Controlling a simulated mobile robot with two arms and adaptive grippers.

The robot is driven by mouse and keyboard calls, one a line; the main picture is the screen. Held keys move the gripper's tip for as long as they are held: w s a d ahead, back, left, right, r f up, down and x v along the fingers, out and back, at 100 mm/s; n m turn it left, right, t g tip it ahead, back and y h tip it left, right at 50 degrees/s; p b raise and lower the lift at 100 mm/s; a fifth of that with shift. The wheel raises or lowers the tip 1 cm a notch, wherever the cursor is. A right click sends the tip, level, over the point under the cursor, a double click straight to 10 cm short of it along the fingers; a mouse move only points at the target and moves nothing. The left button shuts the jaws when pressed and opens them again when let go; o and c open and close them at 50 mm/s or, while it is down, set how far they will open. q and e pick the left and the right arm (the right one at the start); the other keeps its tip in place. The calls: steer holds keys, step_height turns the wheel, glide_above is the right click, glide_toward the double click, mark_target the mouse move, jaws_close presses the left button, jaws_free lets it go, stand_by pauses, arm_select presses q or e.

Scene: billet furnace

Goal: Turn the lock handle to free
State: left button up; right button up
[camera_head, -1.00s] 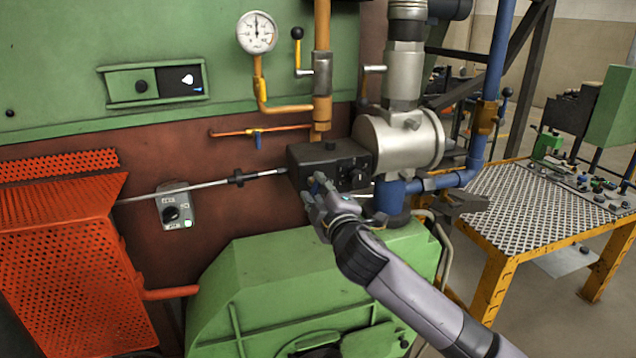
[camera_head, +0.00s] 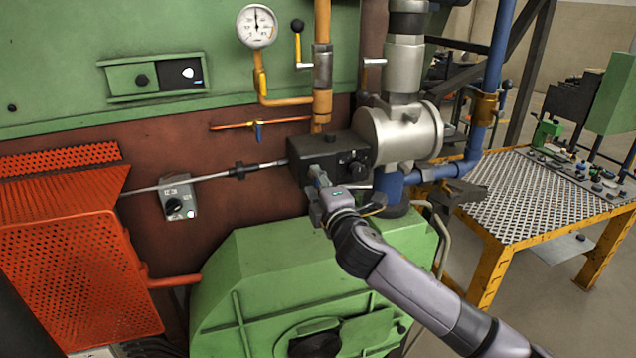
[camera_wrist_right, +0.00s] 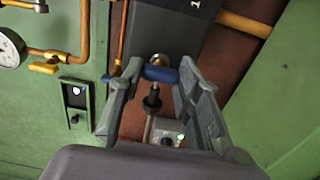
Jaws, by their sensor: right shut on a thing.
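The lock handle (camera_wrist_right: 160,74) is a short blue bar on a pivot at the dark control box (camera_head: 338,150). In the right wrist view it lies crosswise between my two fingers. My left gripper is not in view.
A green burner housing (camera_head: 290,280) lies below my right arm. A thin metal rod (camera_head: 205,178) runs left from the box. A silver pipe body (camera_head: 405,135) and blue pipe (camera_head: 490,90) stand at right. An orange perforated guard (camera_head: 75,270) is at left.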

steer(key=o, duration=1.1)
steer(key=shift+o, duration=0.2)
steer(key=v, duration=1.2)
